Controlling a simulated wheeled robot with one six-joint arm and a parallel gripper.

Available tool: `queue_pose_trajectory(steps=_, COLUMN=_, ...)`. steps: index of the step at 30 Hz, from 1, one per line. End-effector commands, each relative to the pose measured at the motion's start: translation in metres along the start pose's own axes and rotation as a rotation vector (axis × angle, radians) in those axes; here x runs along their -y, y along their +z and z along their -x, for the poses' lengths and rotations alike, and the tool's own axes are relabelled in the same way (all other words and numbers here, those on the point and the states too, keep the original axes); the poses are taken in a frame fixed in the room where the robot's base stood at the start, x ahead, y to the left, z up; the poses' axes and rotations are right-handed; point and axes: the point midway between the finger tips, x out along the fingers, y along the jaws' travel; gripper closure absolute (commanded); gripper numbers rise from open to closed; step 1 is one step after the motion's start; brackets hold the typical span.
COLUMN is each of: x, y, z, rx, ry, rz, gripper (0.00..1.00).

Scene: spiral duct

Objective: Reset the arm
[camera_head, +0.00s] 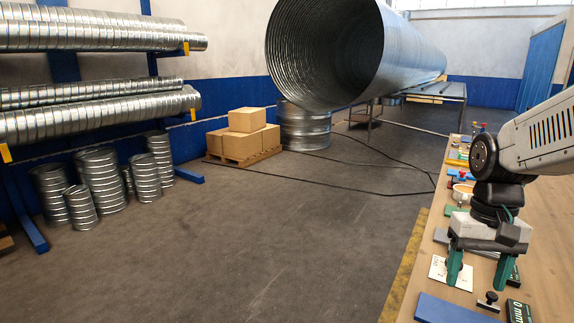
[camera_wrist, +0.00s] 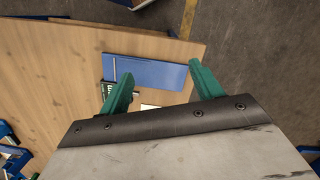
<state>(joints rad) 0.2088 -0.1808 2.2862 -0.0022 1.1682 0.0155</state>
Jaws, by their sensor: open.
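My gripper (camera_head: 479,274) is at the right in the head view, at the end of my arm, over the left edge of a wooden workbench (camera_head: 546,240). Its two green fingers point down and are spread apart with nothing between them. In the wrist view my gripper (camera_wrist: 165,85) also shows open, with bare bench and a blue flat box (camera_wrist: 152,74) beyond the fingertips. The blue box (camera_head: 450,310) lies at the near end of the bench in the head view.
Small tools and a cup (camera_head: 462,192) line the bench. A large spiral duct (camera_head: 420,60) rests on a stand behind. Boxes on a pallet (camera_head: 245,133) and duct rings (camera_head: 100,178) stand at the left. The floor (camera_head: 250,230) between is mostly clear, with cables across it.

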Motion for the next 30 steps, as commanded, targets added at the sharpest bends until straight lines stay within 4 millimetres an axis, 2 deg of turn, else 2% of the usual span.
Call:
queue_pose_trajectory(steps=1, x=0.006, y=0.023, z=0.004, rx=-0.017, ry=0.003, rz=0.025, gripper=0.35)
queue_pose_trajectory(steps=6, x=0.020, y=0.087, z=0.006, rx=-0.068, ry=0.009, rz=0.099, gripper=0.35)
queue_pose_trajectory(steps=9, x=0.025, y=0.116, z=0.005, rx=-0.110, ry=0.010, rz=0.140, gripper=0.35)
queue_pose_trajectory(steps=12, x=0.029, y=0.136, z=0.005, rx=-0.157, ry=0.008, rz=0.172, gripper=0.35)
queue_pose_trajectory(steps=18, x=0.034, y=0.150, z=0.014, rx=-0.238, ry=0.002, rz=0.212, gripper=0.35)
queue_pose_trajectory(steps=30, x=0.036, y=0.150, z=0.016, rx=-0.247, ry=0.001, rz=0.222, gripper=0.35)
